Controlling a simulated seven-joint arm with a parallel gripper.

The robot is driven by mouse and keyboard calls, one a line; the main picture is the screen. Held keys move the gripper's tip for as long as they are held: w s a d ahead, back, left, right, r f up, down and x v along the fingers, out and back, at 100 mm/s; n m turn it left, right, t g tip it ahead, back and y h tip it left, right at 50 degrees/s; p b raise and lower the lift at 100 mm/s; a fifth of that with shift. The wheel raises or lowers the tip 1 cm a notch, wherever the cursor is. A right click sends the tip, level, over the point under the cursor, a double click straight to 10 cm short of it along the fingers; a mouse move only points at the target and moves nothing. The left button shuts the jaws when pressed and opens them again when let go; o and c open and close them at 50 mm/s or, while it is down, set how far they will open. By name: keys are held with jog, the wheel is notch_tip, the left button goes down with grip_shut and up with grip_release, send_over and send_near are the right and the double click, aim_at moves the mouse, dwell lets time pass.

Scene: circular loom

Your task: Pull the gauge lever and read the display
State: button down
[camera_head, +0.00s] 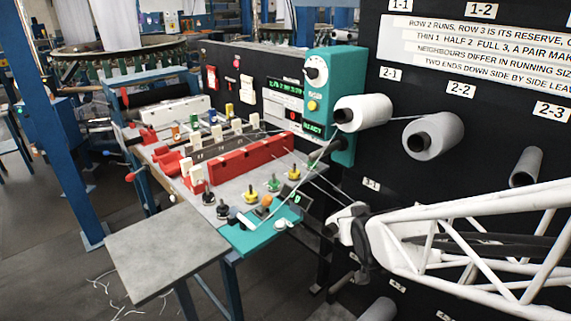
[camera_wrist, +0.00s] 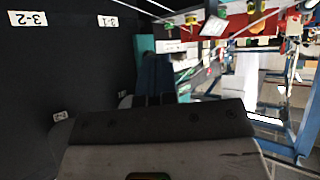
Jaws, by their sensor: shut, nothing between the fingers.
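A teal gauge plate (camera_head: 262,236) sits at the front right corner of the grey work table in the head view. A small dark display (camera_head: 297,199) with a green mark stands at its back edge; the mark is too small to read. A short white-and-dark handle (camera_head: 240,221), which looks like the lever, lies at the plate's left side. My gripper (camera_head: 329,229) is shut and empty, to the right of the plate and apart from the handle. In the wrist view my gripper (camera_wrist: 160,99) shows shut beyond its dark body; the handle cannot be made out there.
Yarn spools (camera_head: 434,136) hang on the black board at right. A teal box (camera_head: 333,85) with a dial stands behind the table. Thin threads run above the plate from a red rail (camera_head: 240,160). Coloured knobs (camera_head: 250,192) stand near the plate. A grey shelf (camera_head: 165,250) juts out front left.

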aim_at(271, 203)
jog(key=w+a+f+n+t+y, duration=0.2)
jog(key=a+f+n+t+y, duration=0.2)
jog(key=a+f+y, duration=0.6)
jog(key=shift+a+t, duration=0.95)
jog(key=shift+t, duration=0.15)
jog(key=x, duration=1.4)
